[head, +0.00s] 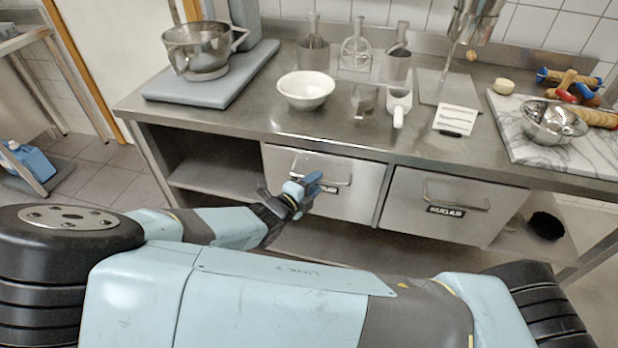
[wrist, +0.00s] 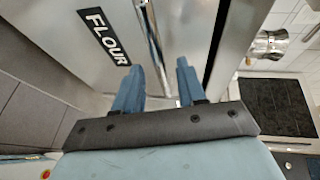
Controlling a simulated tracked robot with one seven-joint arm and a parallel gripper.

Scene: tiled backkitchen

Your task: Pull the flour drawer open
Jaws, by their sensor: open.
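The flour drawer (head: 354,200) is the left of two steel drawers under the counter in the head view, and its front looks closed. Its black label is partly hidden by my gripper, but "FLOUR" (wrist: 103,36) reads clearly in the wrist view. The drawer has a metal bar handle (head: 340,182). In the wrist view, the handle (wrist: 151,42) runs down between the two blue fingers (wrist: 157,78). I cannot tell whether either finger touches it.
The sugar drawer (head: 448,205) is to the right. An open shelf (head: 215,180) lies to the left. The counter above holds a white bowl (head: 306,89), a scoop (head: 399,104), a card (head: 456,119) and a marble board (head: 525,145). Floor tiles show at left.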

